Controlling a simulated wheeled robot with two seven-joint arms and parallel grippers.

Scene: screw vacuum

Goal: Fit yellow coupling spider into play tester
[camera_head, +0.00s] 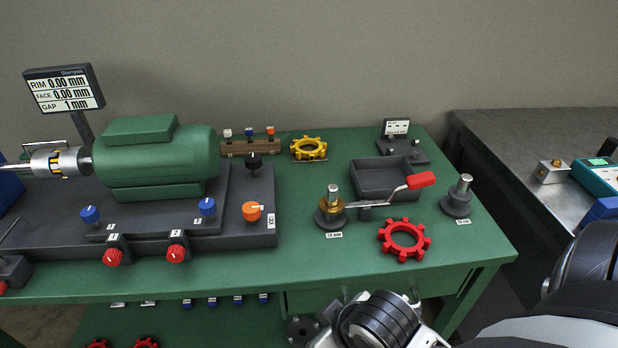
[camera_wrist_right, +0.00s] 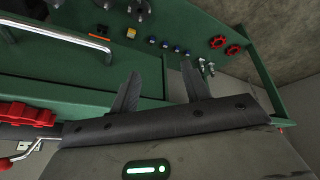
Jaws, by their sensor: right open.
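The yellow coupling spider (camera_head: 308,149) lies flat near the back of the green bench, right of the green motor. The likely play tester (camera_head: 404,153) is a small dark device with a white display on a stand, at the back right corner; its label is too small to read surely. My right arm comes in from the lower right in the head view, in front of the bench edge. In the right wrist view my right gripper (camera_wrist_right: 158,74) has its two fingers apart with nothing between them. It is well away from the yellow spider. My left gripper is not in view.
A red spider (camera_head: 404,240) lies near the front right. A dark tray (camera_head: 372,192), a red-handled lever tool (camera_head: 420,180) and two posts, one brass-collared (camera_head: 331,207) and one plain (camera_head: 459,195), stand around it. The green motor (camera_head: 157,160) fills the left. Bare bench lies before the yellow spider.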

